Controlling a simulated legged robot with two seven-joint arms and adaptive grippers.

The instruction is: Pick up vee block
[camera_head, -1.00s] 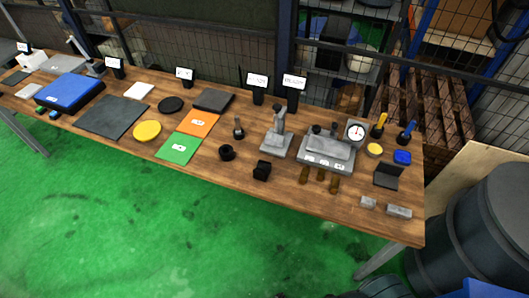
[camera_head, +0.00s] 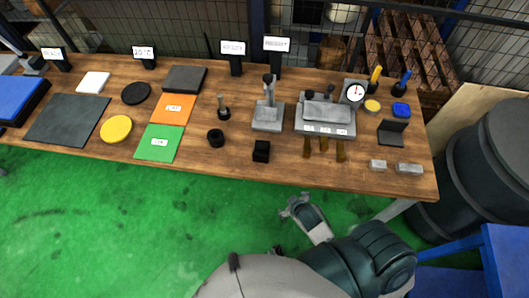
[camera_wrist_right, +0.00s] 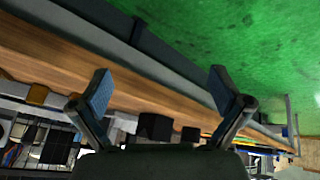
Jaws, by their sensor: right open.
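The vee block appears to be the small black block (camera_head: 261,151) near the front edge of the wooden table, in the middle of the head view. A dark block (camera_wrist_right: 155,127) between my fingers in the right wrist view looks like the same one, some way beyond them. My right gripper (camera_head: 290,205) is in front of and below the table edge, a little right of the block and apart from it. In the right wrist view the gripper (camera_wrist_right: 160,88) is open, with nothing between its blue-padded fingers. My left gripper is not in view.
The table's front edge (camera_head: 230,177) lies between gripper and block. Bare wood surrounds the block.

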